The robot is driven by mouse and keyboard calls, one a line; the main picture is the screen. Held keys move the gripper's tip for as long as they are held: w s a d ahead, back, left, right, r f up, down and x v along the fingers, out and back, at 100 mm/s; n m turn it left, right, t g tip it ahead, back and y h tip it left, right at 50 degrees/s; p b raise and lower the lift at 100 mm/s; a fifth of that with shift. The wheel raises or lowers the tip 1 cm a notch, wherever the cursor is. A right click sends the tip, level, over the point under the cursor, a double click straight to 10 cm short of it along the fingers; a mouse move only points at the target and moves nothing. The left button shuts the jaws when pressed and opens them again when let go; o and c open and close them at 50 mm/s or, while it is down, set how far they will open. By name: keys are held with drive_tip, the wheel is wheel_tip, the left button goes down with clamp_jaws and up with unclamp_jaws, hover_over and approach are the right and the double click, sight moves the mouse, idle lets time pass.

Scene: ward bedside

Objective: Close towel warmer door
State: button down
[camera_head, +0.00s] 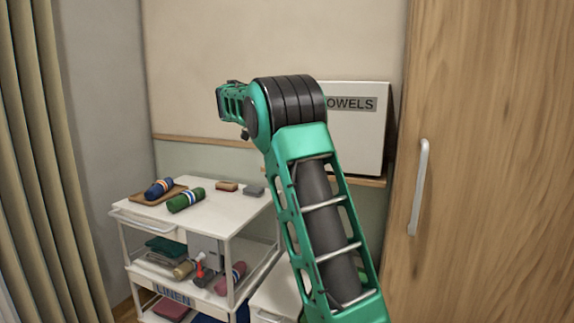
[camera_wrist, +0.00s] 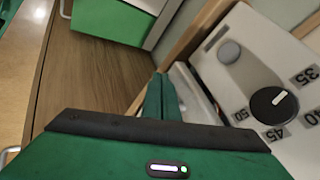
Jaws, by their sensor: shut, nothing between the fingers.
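The white towel warmer (camera_head: 357,125) stands on a wooden ledge at the back right in the head view. Its face carries a grey label ending in "OWELS"; my arm covers its left part. In the wrist view a pale panel (camera_wrist: 240,75) with a black dial, a grey button and temperature marks lies at right. My gripper (camera_wrist: 163,98) shows there as narrow green fingers, shut and empty, just left of the panel. I cannot tell whether they touch anything. How far the door stands open cannot be told. In the head view my gripper is hidden.
A white linen cart (camera_head: 227,208) with rolled towels on top and folded linen below stands at left. A wooden wardrobe (camera_head: 490,150) with a metal handle bounds the right. A curtain (camera_head: 50,160) hangs at far left. The wrist view shows a green box (camera_wrist: 108,22) at the top.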

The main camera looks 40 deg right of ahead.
drive_tip(key=shift+w+a, duration=0.15)
drive_tip(key=shift+a, duration=0.2)
